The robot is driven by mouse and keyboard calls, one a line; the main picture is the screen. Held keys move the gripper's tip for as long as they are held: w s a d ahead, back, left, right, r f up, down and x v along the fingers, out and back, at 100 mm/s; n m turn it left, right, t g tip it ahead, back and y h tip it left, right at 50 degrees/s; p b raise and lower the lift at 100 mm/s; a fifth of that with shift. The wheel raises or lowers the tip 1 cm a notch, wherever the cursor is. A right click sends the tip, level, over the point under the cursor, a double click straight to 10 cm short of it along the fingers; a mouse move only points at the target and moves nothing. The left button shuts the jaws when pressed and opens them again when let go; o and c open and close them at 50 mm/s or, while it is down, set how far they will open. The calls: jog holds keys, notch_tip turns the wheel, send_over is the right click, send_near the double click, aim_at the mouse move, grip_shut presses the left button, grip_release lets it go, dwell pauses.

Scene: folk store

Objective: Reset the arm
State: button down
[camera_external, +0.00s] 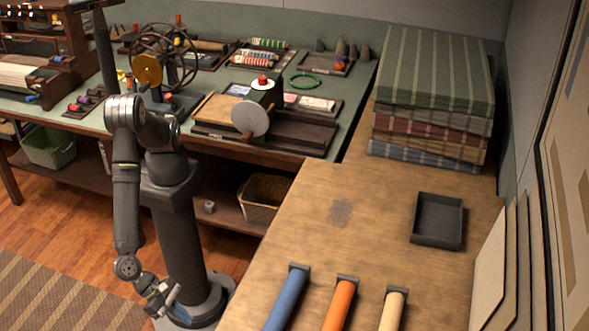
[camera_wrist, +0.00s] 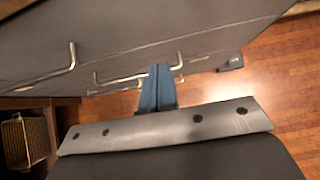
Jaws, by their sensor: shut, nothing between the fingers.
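My gripper (camera_external: 170,298) hangs low beside my own base column, below the level of the wooden table top. The arm is folded, with its forearm pointing down. In the wrist view my gripper's blue fingers (camera_wrist: 159,72) are together with nothing visible between them. They lie in front of a grey panel with metal handles, and I cannot tell whether they touch it.
A wooden table (camera_external: 330,220) stands right, with a dark tray (camera_external: 437,222), several fabric rolls and stacked folded cloths (camera_external: 433,75). A cluttered green workbench (camera_external: 345,115) stands behind. A basket (camera_wrist: 22,138) shows left in the wrist view. Wooden floor (camera_wrist: 280,85) is open at right.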

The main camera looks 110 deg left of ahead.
jog(key=shift+v, duration=1.1)
jog(key=shift+f, duration=0.1)
jog(key=w+r+x, duration=0.2)
jog(key=x, duration=1)
jog(key=shift+w+f, duration=0.25)
jog(key=shift+w, duration=0.1)
